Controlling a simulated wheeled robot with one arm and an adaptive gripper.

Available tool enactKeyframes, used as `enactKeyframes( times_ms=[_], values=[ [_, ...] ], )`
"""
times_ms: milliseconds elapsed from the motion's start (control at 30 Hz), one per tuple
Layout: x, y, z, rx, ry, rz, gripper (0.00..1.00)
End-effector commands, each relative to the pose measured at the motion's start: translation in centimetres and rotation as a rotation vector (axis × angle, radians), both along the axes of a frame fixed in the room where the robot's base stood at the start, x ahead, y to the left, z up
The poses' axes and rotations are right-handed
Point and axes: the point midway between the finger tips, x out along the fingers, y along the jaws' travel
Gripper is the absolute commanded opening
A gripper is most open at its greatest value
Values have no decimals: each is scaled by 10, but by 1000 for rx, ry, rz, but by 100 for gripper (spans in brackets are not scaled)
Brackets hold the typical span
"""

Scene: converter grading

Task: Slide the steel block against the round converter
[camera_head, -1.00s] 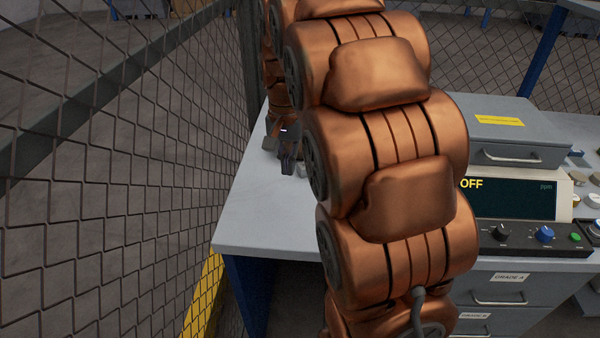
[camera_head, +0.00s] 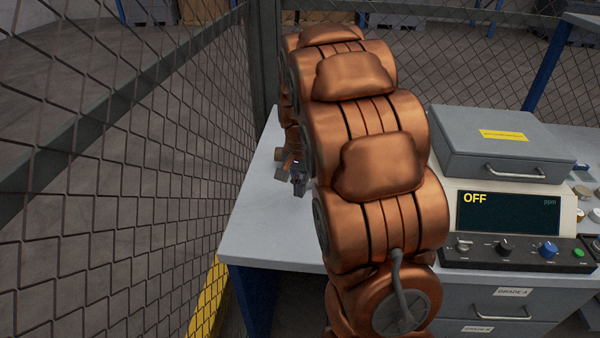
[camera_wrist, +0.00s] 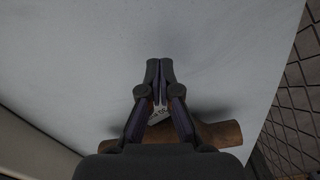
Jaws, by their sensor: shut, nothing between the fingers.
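My gripper (camera_wrist: 160,70) is shut and empty over the pale bench top, its fingertips together. In the wrist view, a brown rounded body (camera_wrist: 222,134), apparently the round converter, shows behind the fingers, partly covered by my gripper. A small light metallic piece with dark lettering (camera_wrist: 158,115) shows between the finger linkages, beside the brown body. It may be the steel block; I cannot tell whether the two touch. In the head view my gripper (camera_head: 299,184) is low over the bench's left part, left of my arm. A small brownish thing (camera_head: 279,154) shows just beyond it.
The grey bench top (camera_head: 262,232) is clear along its front left. A mesh fence (camera_head: 130,190) runs close along the left side. To the right stand a grey lidded case (camera_head: 490,145) and a meter reading OFF (camera_head: 508,212), with knobs in front.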

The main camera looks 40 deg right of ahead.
Motion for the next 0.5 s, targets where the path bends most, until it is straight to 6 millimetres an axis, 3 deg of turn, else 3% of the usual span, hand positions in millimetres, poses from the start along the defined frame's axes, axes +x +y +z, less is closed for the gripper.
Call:
enactKeyframes(
  times_ms=[200, 500],
  values=[
    [-1, 1, -23, 2, 4, 0, 0],
    [14, -20, -22, 1, -1, 0, 0]
  ],
)
